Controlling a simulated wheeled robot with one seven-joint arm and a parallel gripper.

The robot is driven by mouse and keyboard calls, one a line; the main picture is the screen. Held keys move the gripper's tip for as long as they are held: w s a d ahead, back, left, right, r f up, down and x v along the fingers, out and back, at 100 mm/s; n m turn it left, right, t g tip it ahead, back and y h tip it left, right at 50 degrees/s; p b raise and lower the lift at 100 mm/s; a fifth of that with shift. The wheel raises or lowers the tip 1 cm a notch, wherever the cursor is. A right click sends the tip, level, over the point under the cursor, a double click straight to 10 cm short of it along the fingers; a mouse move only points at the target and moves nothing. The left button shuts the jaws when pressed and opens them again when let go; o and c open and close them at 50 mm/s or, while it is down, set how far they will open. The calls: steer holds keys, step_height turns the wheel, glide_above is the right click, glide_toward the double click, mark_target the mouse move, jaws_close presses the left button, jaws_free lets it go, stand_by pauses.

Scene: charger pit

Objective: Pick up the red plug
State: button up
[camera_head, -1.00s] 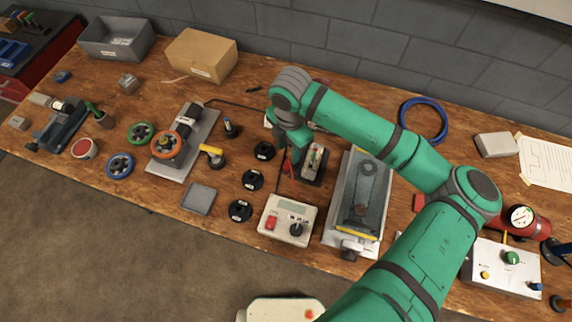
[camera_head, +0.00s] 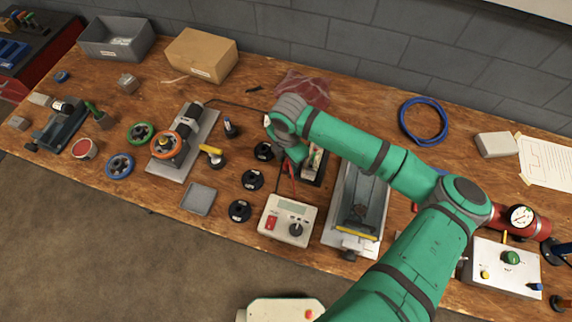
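A thin red piece (camera_head: 291,176), perhaps the red plug or its lead, shows just behind the tester box (camera_head: 288,220). It is too small and too covered to tell its shape. My gripper's end of the arm points down right above and behind it, beside a small dark block with a pale top (camera_head: 314,165). My wrist hides the fingers, so I cannot tell whether they are open or touch anything.
Black round knobs (camera_head: 252,180) stand in a row at the left of the tester. A grey metal fixture (camera_head: 356,215) stands close at the right. A blue cable coil (camera_head: 423,120) lies farther right.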

mark_target(287, 162)
steer(key=shift+s, duration=0.1)
jaws_close()
steer(key=shift+r, duration=0.1)
steer(key=shift+r, duration=0.4)
step_height(287, 162, up, 2)
steer(key=shift+r, duration=0.1)
steer(key=s+d+r, duration=0.2)
steer(key=s+r, duration=0.8)
steer(key=s, duration=0.3)
steer(key=shift+s, duration=0.4)
